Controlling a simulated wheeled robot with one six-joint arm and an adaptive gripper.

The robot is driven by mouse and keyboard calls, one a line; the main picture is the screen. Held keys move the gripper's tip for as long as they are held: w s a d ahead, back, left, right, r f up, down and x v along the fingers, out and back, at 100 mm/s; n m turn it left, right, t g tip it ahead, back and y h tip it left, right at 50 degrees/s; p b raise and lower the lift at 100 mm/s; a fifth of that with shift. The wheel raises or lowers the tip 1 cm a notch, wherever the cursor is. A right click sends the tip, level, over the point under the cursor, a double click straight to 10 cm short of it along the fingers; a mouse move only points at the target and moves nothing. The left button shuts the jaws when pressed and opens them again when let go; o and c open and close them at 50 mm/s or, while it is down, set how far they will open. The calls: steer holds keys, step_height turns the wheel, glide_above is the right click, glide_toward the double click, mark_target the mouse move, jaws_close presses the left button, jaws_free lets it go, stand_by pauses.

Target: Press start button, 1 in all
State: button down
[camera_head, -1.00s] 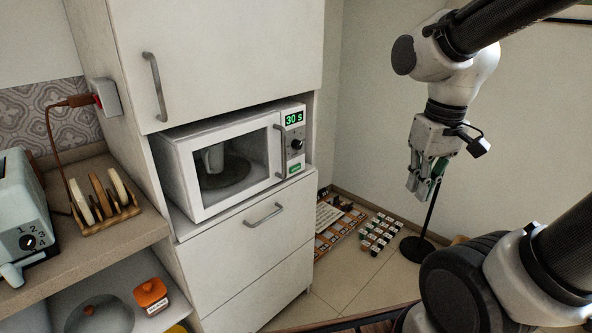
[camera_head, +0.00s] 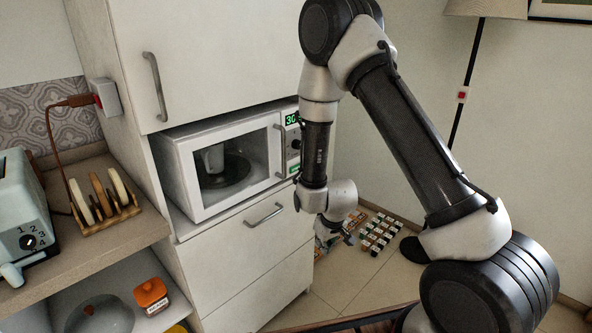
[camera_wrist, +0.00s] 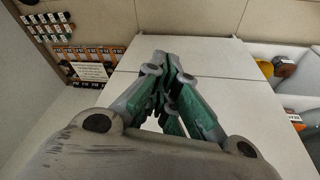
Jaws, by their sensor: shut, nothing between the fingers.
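The white microwave (camera_head: 183,172) sits in the cabinet nook with its door shut. A white mug (camera_head: 214,158) stands on the turntable behind its window. The green start button (camera_head: 294,168) is low on the control panel at the microwave's right edge. My arm covers part of this panel. The green display (camera_head: 291,119) above is partly hidden, with "30" readable. My gripper (camera_head: 346,238) is low in front of the cabinet's right side, below the button and apart from it. In the wrist view my gripper (camera_wrist: 172,62) has its green-sided fingers shut and empty. The button is not recognizable there.
The microwave's door handle (camera_head: 280,152) stands beside the panel. A drawer handle (camera_head: 264,215) juts out below. The counter at left holds a toaster (camera_head: 22,215) and a toast rack (camera_head: 108,214). A lamp pole (camera_head: 468,70) and small floor items (camera_head: 380,232) are at right.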

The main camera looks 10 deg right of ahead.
mark_target(295, 168)
steer(key=w+d+f+n+t+h, duration=0.2)
steer(key=w+d+f+t, duration=0.1)
steer(key=w+t, duration=0.5)
steer(key=w+r+n+t+h, duration=0.1)
steer(key=w+r+t, duration=0.2)
steer(key=r, duration=0.4)
steer(key=w+r+n+t+h, duration=0.1)
steer(key=r+t, duration=0.3)
steer(key=r, duration=0.4)
steer(key=shift+w+d+r, duration=0.25)
steer(key=shift+w+d, duration=0.15)
steer(key=shift+w, duration=0.5)
steer(key=w+a, duration=0.5)
steer(key=w, duration=0.2)
steer(key=shift+w, duration=0.15)
steer(key=shift+w, duration=0.1)
steer(key=shift+w+a, duration=0.2)
steer(key=shift+w, duration=0.05)
